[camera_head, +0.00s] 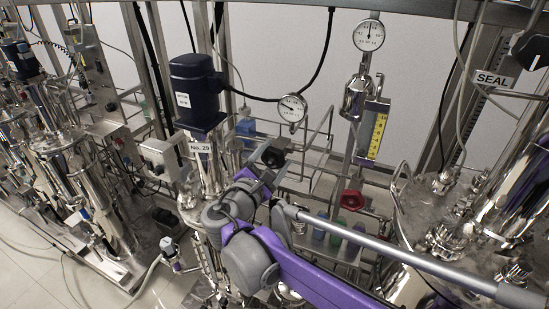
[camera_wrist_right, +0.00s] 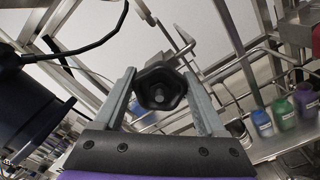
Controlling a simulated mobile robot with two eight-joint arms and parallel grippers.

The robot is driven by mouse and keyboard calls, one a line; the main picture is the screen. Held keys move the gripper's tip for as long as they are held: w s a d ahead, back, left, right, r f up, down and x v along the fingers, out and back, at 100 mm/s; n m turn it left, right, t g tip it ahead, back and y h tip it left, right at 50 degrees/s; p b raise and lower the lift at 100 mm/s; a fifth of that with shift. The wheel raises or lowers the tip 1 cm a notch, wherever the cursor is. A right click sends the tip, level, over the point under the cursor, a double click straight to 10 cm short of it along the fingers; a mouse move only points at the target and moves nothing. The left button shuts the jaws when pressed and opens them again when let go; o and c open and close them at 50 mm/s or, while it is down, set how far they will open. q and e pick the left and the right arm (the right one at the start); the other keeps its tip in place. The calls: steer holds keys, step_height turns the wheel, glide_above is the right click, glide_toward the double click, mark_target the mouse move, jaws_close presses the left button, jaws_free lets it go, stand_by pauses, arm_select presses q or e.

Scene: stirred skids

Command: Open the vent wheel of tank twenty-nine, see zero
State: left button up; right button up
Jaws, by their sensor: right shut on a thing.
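The tank labelled No. 29 (camera_head: 200,172) stands left of centre in the head view, with a dark blue motor (camera_head: 197,90) on top. The black vent wheel (camera_wrist_right: 160,88) sits between the two fingers of my right gripper (camera_wrist_right: 158,84) in the wrist view. The gripper is shut on the wheel, one finger on each side. In the head view the wheel (camera_head: 275,152) shows just above my wrist. A round white gauge (camera_head: 292,108) stands behind the wheel; its needle points to the upper left, and its numbers are too small to read. My left gripper is out of view.
A second gauge (camera_head: 369,35) sits higher up, above a yellow scale (camera_head: 376,134). A red wheel (camera_head: 352,200) is right of my gripper. Small coloured bottles (camera_wrist_right: 283,112) stand on a shelf. Steel frame rails surround the wheel; another steel vessel (camera_head: 450,215) stands at the right.

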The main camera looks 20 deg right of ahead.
steer(key=n, duration=0.5)
steer(key=shift+a+n+b, duration=0.1)
steer(key=shift+n+b, duration=0.2)
stand_by(0.4)
steer(key=o, duration=1.3)
steer(key=shift+a, duration=0.1)
steer(key=b+v, duration=0.1)
steer(key=v, duration=0.9)
steer(key=shift+s+a+r, duration=0.1)
steer(key=shift+s+a, duration=0.1)
steer(key=shift+a, duration=0.05)
